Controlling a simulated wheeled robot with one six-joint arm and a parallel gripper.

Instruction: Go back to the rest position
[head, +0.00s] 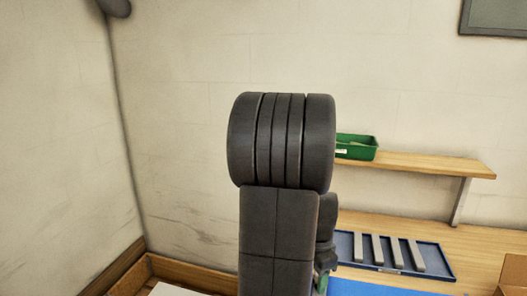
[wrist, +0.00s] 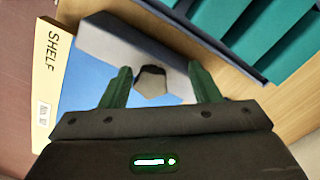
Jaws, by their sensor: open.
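In the wrist view my gripper (wrist: 159,69) has its two green fingers apart, with a clear gap between them. A small brownish-grey six-sided patch (wrist: 151,81) shows in the gap; I cannot tell what it is or whether anything touches the fingers. A grey slab-like shape (wrist: 105,42) lies beyond the fingers, over a blue surface (wrist: 88,88). In the head view my dark arm fills the middle and hides most of the gripper.
A green bin (head: 358,149) stands on a wooden shelf (head: 435,165). Below it, a blue tray (head: 440,272) holds several grey bars on the wooden bench (head: 470,240). A cardboard box (head: 515,272) is at lower right. The wrist view shows a cream board marked SHELF (wrist: 50,75).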

